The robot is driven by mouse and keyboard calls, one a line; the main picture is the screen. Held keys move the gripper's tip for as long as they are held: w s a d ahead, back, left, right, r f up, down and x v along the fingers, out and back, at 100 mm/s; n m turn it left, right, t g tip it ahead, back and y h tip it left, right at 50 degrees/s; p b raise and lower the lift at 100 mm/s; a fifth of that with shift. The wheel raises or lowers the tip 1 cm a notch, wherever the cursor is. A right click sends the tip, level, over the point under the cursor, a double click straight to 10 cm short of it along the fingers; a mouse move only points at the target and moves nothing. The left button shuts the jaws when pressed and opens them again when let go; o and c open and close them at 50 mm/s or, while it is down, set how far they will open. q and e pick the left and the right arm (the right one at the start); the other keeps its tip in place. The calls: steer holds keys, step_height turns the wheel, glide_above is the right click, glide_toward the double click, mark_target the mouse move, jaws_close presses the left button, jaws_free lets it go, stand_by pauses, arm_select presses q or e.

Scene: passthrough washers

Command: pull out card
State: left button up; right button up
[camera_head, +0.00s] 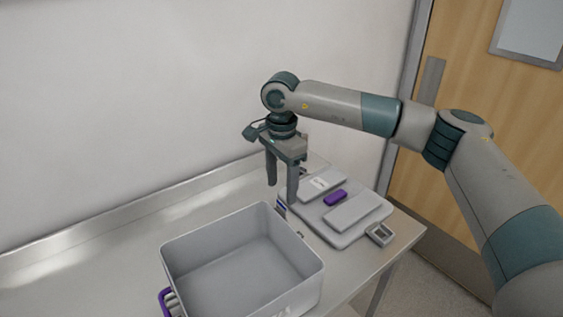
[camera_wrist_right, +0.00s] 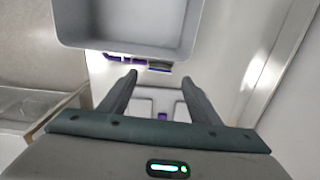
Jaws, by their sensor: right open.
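A pale grey flat device (camera_head: 345,237) with two raised panels and a purple block (camera_head: 335,198) in the middle lies on the metal table. At its left edge, a small blue and white piece that looks like the card (camera_head: 281,205) sticks out. In the right wrist view, a thin blue and purple strip (camera_wrist_right: 158,69) shows just beyond the fingertips. My right gripper (camera_head: 282,192) points down, open and empty, over the device's left edge close to the card. It also shows in the right wrist view (camera_wrist_right: 160,77). My left gripper is out of view.
A grey open bin (camera_head: 291,292), seemingly empty, stands in front, left of the device, with a purple handle (camera_head: 164,302) on its side. A small grey box (camera_head: 380,235) sits at the device's right. The wall is behind; the table's left is clear.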

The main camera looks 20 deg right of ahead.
mark_target(281, 204)
steer(key=shift+f+p, duration=0.95)
steer(key=shift+f, duration=2)
steer(key=c, duration=1.3)
steer(key=shift+c, duration=0.2)
steer(key=shift+r, duration=0.1)
steer(key=shift+r+p, duration=0.8)
steer(key=shift+r, duration=2.85)
